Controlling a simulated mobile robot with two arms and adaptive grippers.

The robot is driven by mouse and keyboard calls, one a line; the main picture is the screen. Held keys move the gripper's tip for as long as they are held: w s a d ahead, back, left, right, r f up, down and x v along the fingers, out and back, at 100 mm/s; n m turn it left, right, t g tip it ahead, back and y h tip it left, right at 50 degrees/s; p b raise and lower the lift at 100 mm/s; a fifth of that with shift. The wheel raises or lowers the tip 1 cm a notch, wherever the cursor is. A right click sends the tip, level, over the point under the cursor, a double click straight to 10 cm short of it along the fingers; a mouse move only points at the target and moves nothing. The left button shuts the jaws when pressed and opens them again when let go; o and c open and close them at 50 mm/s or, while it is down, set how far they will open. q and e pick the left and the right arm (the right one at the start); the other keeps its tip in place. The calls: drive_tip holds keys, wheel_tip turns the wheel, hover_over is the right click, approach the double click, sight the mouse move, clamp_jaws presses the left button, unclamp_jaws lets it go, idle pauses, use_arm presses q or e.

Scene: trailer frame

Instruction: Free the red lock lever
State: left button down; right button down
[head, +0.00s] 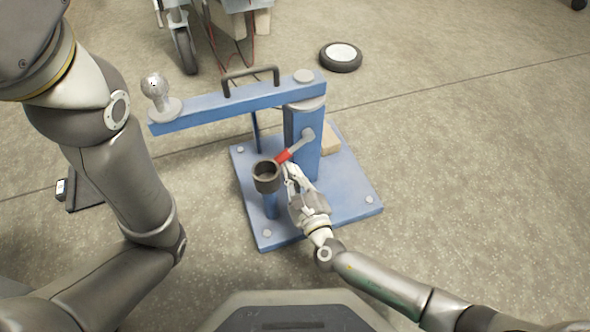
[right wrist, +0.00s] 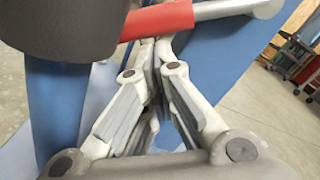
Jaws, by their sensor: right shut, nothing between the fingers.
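The red lock lever (head: 284,156) is a grey bar with a red grip, fixed to the blue post (head: 303,165) of the trailer frame and slanting down-left toward a dark round cup (head: 266,176). In the right wrist view the red grip (right wrist: 158,20) crosses the top, just beyond my fingertips. My right gripper (head: 287,168) is shut and empty, right beside the red grip; whether it touches is unclear. Its closed fingers also show in the right wrist view (right wrist: 155,55). My left arm (head: 128,170) is raised at the left; its gripper is out of the picture.
The blue beam (head: 220,108) carries a tow ball (head: 156,90) and a black handle (head: 250,75). The frame stands on a blue base plate (head: 352,190) with bolts. A wheel (head: 341,56) lies on the floor behind. Floor at the right is clear.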

drive_tip(key=m, duration=0.1)
drive_tip(key=a+r+m+b, duration=0.1)
drive_tip(key=m, duration=0.1)
drive_tip(key=shift+s+a, duration=0.1)
drive_tip(key=shift+s, duration=0.05)
idle(0.4)
drive_tip(key=shift+f, duration=0.15)
